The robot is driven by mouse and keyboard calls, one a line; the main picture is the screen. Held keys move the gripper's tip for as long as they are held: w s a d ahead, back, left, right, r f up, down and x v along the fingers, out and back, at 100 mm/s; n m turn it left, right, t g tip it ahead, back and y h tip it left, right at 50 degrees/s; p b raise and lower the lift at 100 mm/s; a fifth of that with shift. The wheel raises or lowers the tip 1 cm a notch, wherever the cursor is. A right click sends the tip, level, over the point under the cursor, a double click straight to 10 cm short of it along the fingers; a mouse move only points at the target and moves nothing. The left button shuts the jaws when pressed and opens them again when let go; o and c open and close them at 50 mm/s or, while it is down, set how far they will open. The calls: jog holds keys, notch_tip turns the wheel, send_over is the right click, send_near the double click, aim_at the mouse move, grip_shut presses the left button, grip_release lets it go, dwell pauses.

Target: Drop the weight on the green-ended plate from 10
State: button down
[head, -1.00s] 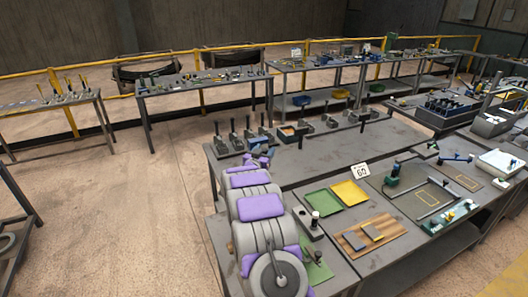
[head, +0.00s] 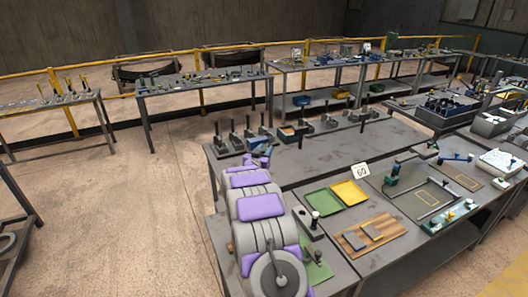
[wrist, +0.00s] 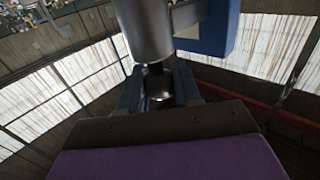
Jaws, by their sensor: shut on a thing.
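My gripper (wrist: 160,90) is shut on the narrow neck and rounded knob of a grey metal weight (wrist: 143,28) in the wrist view. The weight's thick cylinder extends beyond the dark jaws. In the head view my gripper (head: 260,160) is small, at the far end of my arm by the near-left end of the grey table (head: 340,160); the weight cannot be made out there. Several dark upright stands (head: 233,133) line that table's back edge. I cannot make out a green-ended plate or a mark for 10 in either view.
A blue block (wrist: 213,28) is beside the weight in the wrist view. A green tray (head: 322,200), a yellow tray (head: 349,193), a wooden board (head: 372,236) and a "60" sign (head: 361,171) are on the nearer table. Open floor (head: 130,220) lies left.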

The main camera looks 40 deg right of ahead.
notch_tip(320, 180, down, 20)
jog(key=b, duration=0.4)
jog(key=c, duration=0.8)
grip_release()
jog(key=shift+c, duration=0.2)
jog(key=shift+a, duration=0.1)
jog(key=v, duration=1.7)
jog(key=shift+s+f, duration=0.1)
